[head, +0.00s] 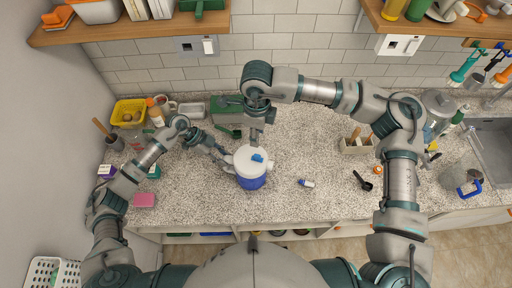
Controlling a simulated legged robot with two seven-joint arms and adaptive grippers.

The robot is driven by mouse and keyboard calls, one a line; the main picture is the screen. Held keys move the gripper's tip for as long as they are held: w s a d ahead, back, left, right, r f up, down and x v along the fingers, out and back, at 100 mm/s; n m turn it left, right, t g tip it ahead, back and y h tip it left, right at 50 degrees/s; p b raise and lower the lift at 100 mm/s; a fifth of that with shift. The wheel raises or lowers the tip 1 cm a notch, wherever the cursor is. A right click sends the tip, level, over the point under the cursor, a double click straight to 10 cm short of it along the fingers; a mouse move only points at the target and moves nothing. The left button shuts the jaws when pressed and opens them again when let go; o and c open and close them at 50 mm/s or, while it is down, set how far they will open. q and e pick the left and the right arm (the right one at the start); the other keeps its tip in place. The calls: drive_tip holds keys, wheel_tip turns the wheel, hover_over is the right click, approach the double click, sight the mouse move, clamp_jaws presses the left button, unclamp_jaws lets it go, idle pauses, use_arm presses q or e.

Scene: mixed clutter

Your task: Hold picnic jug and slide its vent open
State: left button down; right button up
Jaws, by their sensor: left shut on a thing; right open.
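The picnic jug (251,180) stands upright on the speckled counter, near the middle of the head view. It has a blue body and a white lid, with a small blue vent piece (257,158) on top. My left gripper (229,161) is at the jug's left side, shut on it near the lid. My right gripper (255,141) points down just above and behind the lid. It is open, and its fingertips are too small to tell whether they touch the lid.
A small white and blue bottle (307,183) and a black spoon (362,181) lie to the jug's right. A utensil caddy (357,146) stands farther back. A green box (228,110) is behind my grippers. A pink sponge (144,200) lies left. The counter right of the jug is mostly clear.

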use_arm(q)
drive_tip(key=c, duration=0.8)
unclamp_jaws()
drive_tip(key=v, duration=1.2)
drive_tip(key=shift+w+a+f, duration=0.1)
